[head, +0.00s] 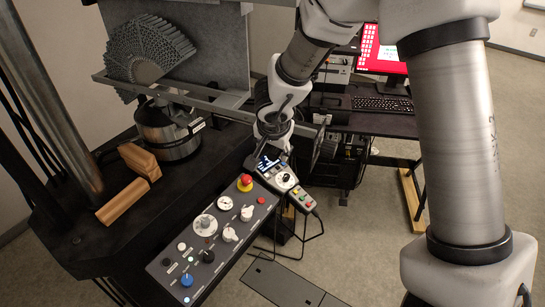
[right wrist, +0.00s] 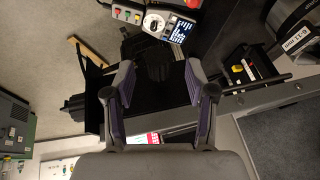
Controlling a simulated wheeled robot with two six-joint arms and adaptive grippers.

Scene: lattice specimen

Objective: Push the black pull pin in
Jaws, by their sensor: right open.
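My right gripper (right wrist: 159,72) is open, with its two dark fingers spread apart in the right wrist view. Another black ribbed part (right wrist: 76,104) sticks out left of the fingers. I cannot tell which of these, if either, is the black pull pin. In the head view, my right wrist (head: 272,122) is at the metal crossbar (head: 205,106), and the fingers are mostly hidden. My left gripper is not in view.
A handheld pendant (head: 286,178) and a control panel (head: 205,240) with a red emergency stop (head: 245,182) lie below the wrist. A fan-shaped lattice (head: 146,56) stands above a metal cylinder (head: 168,130). A wooden block (head: 125,195) lies at left. A desk with a keyboard (head: 384,105) stands behind.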

